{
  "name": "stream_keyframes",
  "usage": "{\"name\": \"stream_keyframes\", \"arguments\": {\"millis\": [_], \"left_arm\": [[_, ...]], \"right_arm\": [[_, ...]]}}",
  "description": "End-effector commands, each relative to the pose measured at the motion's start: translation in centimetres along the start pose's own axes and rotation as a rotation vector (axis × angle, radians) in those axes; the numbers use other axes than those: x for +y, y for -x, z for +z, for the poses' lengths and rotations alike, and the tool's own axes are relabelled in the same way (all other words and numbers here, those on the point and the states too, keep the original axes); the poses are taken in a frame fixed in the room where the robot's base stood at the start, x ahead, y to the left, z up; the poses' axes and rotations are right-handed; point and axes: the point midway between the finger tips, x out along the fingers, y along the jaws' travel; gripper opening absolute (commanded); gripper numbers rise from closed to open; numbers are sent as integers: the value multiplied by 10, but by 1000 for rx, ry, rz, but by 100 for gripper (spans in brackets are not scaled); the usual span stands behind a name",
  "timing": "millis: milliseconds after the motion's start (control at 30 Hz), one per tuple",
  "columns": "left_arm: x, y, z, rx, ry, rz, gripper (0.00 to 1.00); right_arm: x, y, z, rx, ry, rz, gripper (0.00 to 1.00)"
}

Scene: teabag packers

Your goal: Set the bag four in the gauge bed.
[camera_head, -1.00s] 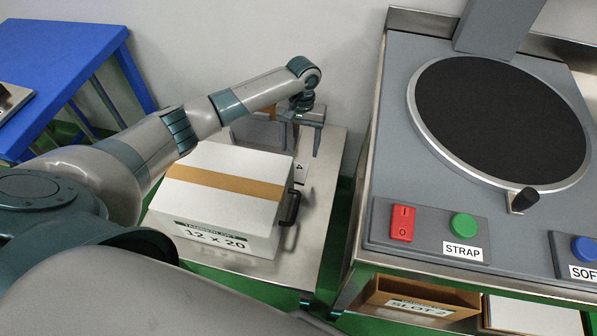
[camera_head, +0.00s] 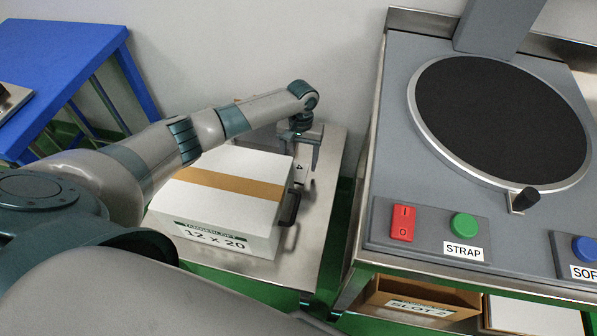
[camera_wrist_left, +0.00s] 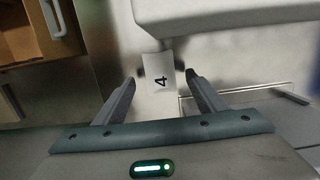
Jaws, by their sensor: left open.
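Bag four is a small pale packet marked "4" (camera_head: 301,167). It lies on the steel table beyond the white box, and it also shows in the left wrist view (camera_wrist_left: 158,72). My left gripper (camera_head: 303,150) is open above the far end of the table, close to the bag. In the left wrist view its two fingers (camera_wrist_left: 161,84) stand apart, one on each side of the bag, and nothing is held. I cannot make out the gauge bed for certain. My right gripper is not in view.
A grey machine (camera_head: 395,130) with a black turntable (camera_head: 500,120) stands right. A blue table (camera_head: 60,70) stands left.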

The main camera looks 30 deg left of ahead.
Motion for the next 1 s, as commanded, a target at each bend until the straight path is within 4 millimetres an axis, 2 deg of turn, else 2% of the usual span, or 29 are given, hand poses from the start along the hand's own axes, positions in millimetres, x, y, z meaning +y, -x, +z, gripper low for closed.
{"name": "stream_keyframes", "arguments": {"millis": [100, 233, 733, 767, 933, 1000], "left_arm": [[0, -17, 0, -1, 1, -1, 65], [0, -27, 0, 0, 1, -1, 65], [0, -29, -1, 1, 1, 0, 65], [0, -29, -1, 1, 1, 0, 62], [0, -29, -1, 1, 1, 0, 22], [0, -29, -1, 1, 1, 0, 20]], "right_arm": [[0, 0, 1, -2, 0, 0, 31], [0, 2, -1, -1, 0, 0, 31], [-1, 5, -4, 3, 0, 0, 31], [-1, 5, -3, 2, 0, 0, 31], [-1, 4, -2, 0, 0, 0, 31], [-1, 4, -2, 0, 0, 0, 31]]}}
